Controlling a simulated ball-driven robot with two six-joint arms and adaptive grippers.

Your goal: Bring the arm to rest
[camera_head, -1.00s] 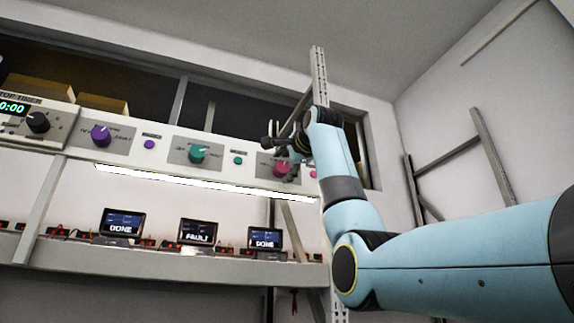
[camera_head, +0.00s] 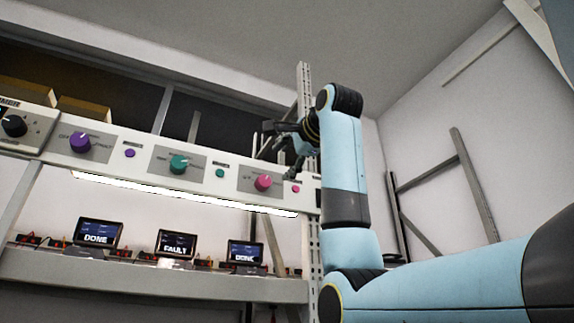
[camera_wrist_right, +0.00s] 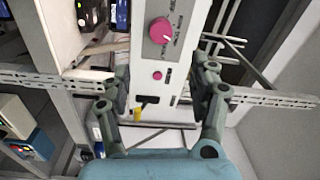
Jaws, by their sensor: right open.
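My right arm shows at the right of the head view, bent upward. My right gripper (camera_head: 283,141) is in front of the upper panel, close to the pink knob (camera_head: 263,182), and looks dark and partly edge-on. In the right wrist view my right gripper (camera_wrist_right: 162,100) has its two fingers apart with nothing between them touching. The pink knob (camera_wrist_right: 160,31) lies beyond the fingertips, apart from them. My left gripper is not in view.
The panel (camera_head: 215,170) also carries a purple knob (camera_head: 80,142) and a teal knob (camera_head: 179,164). Below, a shelf (camera_head: 150,279) holds screens reading DONE (camera_head: 98,232), FAULT (camera_head: 176,243) and DONE (camera_head: 246,252). A metal post (camera_head: 304,90) stands close behind my right arm.

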